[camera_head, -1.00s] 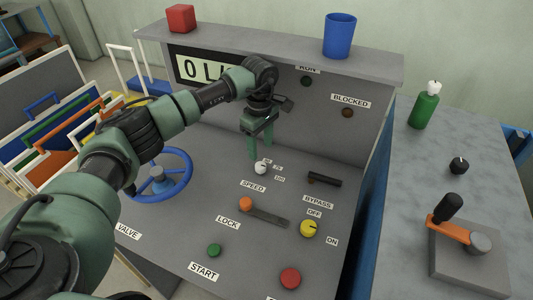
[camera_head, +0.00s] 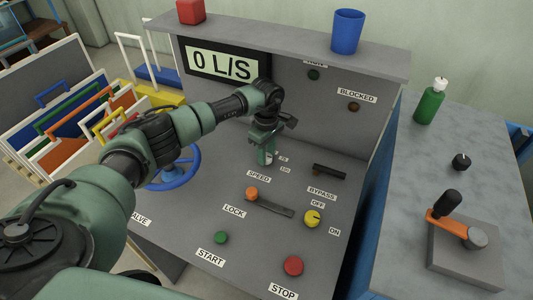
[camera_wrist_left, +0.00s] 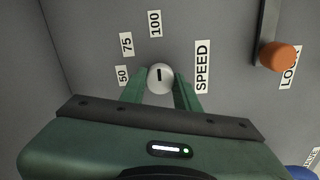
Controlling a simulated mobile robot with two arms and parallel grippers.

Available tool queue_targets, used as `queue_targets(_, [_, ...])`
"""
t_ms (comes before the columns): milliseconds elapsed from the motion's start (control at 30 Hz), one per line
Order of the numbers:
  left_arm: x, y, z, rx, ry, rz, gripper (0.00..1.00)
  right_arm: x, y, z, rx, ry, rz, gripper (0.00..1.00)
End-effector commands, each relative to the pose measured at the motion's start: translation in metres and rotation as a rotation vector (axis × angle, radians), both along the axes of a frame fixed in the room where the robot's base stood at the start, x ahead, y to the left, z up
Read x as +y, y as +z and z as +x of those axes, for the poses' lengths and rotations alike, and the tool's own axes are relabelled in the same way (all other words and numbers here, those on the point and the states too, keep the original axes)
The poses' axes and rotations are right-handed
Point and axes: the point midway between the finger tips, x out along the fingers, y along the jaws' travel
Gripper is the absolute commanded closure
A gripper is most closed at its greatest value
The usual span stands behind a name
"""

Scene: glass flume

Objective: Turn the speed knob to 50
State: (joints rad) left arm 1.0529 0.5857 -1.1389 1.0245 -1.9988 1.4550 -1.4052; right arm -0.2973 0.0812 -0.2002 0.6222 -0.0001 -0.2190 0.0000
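The speed knob (camera_wrist_left: 161,78) is a small round white knob with a dark mark on the sloping grey console. In the left wrist view its mark runs straight up and down, not towards the 50 label (camera_wrist_left: 122,75). My left gripper (camera_wrist_left: 161,88) is down at the knob, one green finger on each side, with no clear gap between fingers and knob. In the head view the left gripper (camera_head: 267,157) partly hides the knob. The display (camera_head: 221,65) reads 0 L/S. My right gripper is not in view.
Close to the knob are the orange-ended lock lever (camera_head: 252,194), the black bypass handle (camera_head: 329,171) and a yellow knob (camera_head: 312,218). A blue valve wheel (camera_head: 178,176) is partly behind my left arm. Green start (camera_head: 221,237) and red stop (camera_head: 293,266) buttons lie nearer.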

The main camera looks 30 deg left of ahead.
Motion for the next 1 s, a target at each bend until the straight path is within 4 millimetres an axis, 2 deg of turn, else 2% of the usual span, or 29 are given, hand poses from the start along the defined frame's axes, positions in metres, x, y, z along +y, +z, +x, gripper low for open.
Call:
queue_targets(467, [0.001,-0.001,0.000,0.000,0.083,0.001,1.00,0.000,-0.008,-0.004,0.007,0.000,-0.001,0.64])
queue_targets(1000, [0.001,-0.001,0.000,-0.002,0.546,0.001,1.00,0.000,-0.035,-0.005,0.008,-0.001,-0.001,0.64])
